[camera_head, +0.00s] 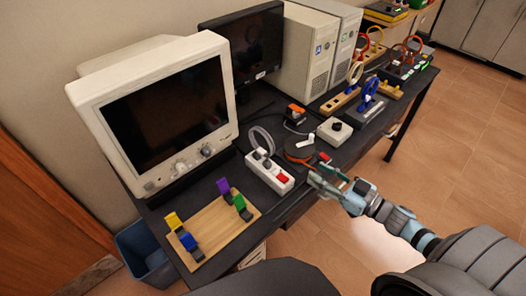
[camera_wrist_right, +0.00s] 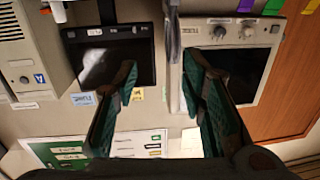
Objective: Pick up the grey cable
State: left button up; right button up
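The grey cable (camera_head: 262,137) shows in the head view as an upright loop on a white block (camera_head: 270,172) with a red switch, near the front edge of the dark desk. My right gripper (camera_head: 318,181) is to the right of the loop and apart from it, with its fingers pointing left. In the right wrist view my right gripper (camera_wrist_right: 160,98) has its two fingers wide apart. A narrow grey upright strip (camera_wrist_right: 173,50) appears between them; I cannot tell whether it is the cable seen edge-on. My left gripper is not in view.
A beige CRT monitor (camera_head: 205,150) and a black monitor (camera_head: 212,32) stand behind the block. A wooden board (camera_head: 215,235) with coloured clips lies left of it.

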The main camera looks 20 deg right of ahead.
notch_tip(320, 180, up, 2)
jog(key=a+n+y, duration=0.1)
jog(key=a+y, duration=0.1)
send_near(272, 146)
jog(key=w, duration=0.1)
jog(key=w+a, duration=0.1)
jog(key=w, duration=0.2)
jog(key=shift+w+a+f, duration=0.35)
jog(key=shift+a+f, duration=0.05)
jog(key=x, duration=0.4)
jog(key=shift+w+a+r+p, duration=0.2)
jog(key=shift+a+r+p, duration=0.1)
jog(key=shift+a, duration=0.1)
jog(key=shift+w+a+f, duration=0.2)
jog(key=shift+w, duration=0.25)
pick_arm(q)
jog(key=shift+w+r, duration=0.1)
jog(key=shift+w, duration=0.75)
pick_arm(e)
jog(key=shift+s+r, duration=0.1)
grip_shut()
